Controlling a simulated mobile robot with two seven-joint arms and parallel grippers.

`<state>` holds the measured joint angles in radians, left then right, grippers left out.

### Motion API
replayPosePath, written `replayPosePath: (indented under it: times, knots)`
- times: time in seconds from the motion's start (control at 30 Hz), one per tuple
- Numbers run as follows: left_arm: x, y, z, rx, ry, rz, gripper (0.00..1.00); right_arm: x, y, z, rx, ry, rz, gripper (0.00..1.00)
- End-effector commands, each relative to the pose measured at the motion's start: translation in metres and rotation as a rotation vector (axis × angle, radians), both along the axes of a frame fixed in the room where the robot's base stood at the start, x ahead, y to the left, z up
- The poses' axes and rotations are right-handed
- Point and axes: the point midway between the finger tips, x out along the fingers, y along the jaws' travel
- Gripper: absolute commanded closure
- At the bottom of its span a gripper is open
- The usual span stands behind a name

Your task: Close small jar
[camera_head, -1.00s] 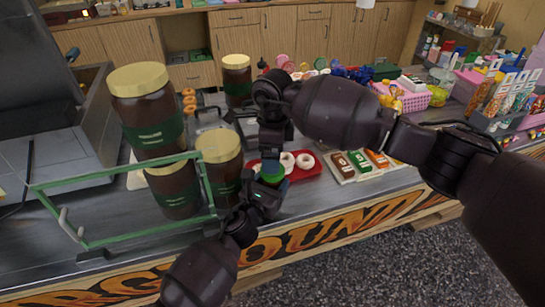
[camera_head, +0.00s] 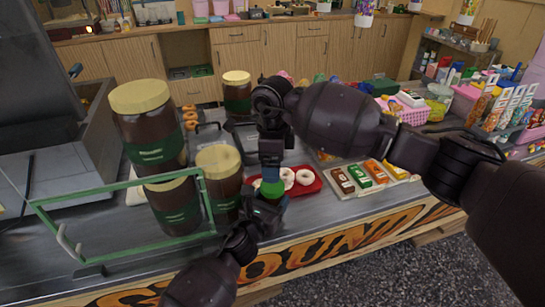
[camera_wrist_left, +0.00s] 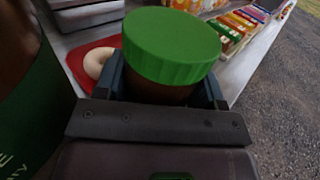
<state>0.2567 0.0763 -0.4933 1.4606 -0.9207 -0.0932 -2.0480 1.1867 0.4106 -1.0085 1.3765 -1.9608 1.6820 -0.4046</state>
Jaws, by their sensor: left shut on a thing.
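My left gripper (camera_head: 268,204) is shut around the small jar (camera_wrist_left: 160,90), a dark brown jar under a green lid. The jar stands upright between the blue fingers in the left wrist view. The green lid (camera_wrist_left: 172,45) sits on the jar's top; I cannot tell how tight it is. The lid also shows in the head view (camera_head: 271,189). My right gripper (camera_head: 271,172) points down just above the lid in the head view. Its fingertips are partly hidden, and I cannot tell whether they touch the lid.
Large brown jars with cream lids (camera_head: 220,180) stand close on the left, behind a green frame (camera_head: 130,252). A red tray (camera_head: 312,184) with white doughnuts lies just behind the grippers. Colourful packets (camera_head: 360,176) lie to the right. The counter's front edge is close.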

Motion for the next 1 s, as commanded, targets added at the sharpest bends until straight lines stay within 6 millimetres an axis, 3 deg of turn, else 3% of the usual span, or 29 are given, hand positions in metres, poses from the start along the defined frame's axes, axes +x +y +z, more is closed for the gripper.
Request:
replayPosePath:
  times: [0.3, 0.5, 0.9, 1.0]
  knots:
    - [0.000, 0.000, 0.000, 0.000, 0.000, 0.000, 1.00, -0.001, 0.000, -0.046, -0.001, 0.003, -0.001, 0.12]
    - [0.000, 0.000, 0.000, 0.000, 0.000, 0.000, 1.00, -0.001, 0.001, -0.063, 0.000, 0.002, 0.001, 0.12]
    - [0.000, 0.000, 0.000, 0.000, 0.000, 0.000, 1.00, 0.000, 0.000, -0.068, 0.000, 0.000, 0.000, 0.12]
    - [0.000, 0.000, 0.000, 0.000, 0.000, 0.000, 1.00, 0.000, 0.000, -0.068, 0.000, 0.000, 0.001, 0.26]
